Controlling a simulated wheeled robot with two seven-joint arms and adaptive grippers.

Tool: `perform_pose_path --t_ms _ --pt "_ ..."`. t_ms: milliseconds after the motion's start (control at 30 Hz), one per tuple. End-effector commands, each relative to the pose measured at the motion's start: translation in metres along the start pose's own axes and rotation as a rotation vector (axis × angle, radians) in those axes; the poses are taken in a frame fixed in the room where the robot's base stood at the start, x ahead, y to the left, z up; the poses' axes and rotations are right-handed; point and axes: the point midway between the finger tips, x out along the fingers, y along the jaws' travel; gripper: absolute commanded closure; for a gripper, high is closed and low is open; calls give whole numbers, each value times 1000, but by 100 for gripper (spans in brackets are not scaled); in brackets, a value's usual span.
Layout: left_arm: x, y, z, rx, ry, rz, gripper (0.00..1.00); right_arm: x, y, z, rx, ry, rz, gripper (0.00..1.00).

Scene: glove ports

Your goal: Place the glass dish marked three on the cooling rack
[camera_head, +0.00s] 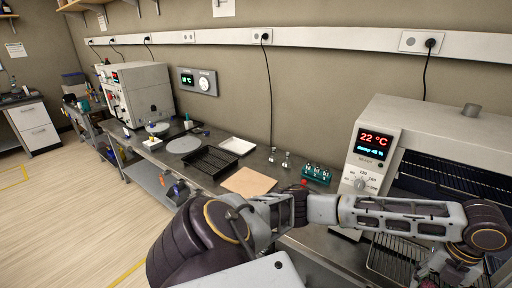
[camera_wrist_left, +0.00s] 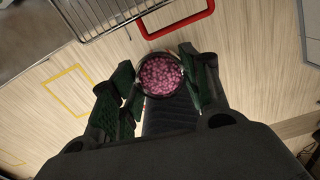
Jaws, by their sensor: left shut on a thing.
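My left gripper (camera_wrist_left: 160,80) is shut on a round dark-rimmed dish (camera_wrist_left: 160,72) full of pink grains. The dish is between the two fingers, above the floor in the left wrist view. No number shows on it, so I cannot tell if it is marked three. In the head view my left arm reaches to the right and its gripper (camera_head: 445,274) is at the bottom right, partly cut off. A wire rack (camera_head: 388,262) is just left of it at the bench front. A wire rack also shows in the wrist view (camera_wrist_left: 100,18), apart from the dish. My right gripper is out of view.
An oven reading 22 °C (camera_head: 385,125) stands behind the arm, with wire shelves inside. A teal vial holder (camera_head: 317,173), a brown mat (camera_head: 248,182), a black tray (camera_head: 206,163) and a white tray (camera_head: 237,146) lie farther left. A red frame (camera_wrist_left: 205,22) is near the dish.

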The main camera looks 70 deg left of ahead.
Motion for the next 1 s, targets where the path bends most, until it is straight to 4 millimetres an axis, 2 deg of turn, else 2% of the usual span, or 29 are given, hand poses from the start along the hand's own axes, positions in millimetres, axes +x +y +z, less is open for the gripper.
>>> perform_pose_path --t_ms 633,1000 --pt "0 0 0 -123 0 0 77 0 3 0 -1 0 3 60" --pt "0 -1 0 -342 0 0 77 0 6 1 -3 -1 6 60"
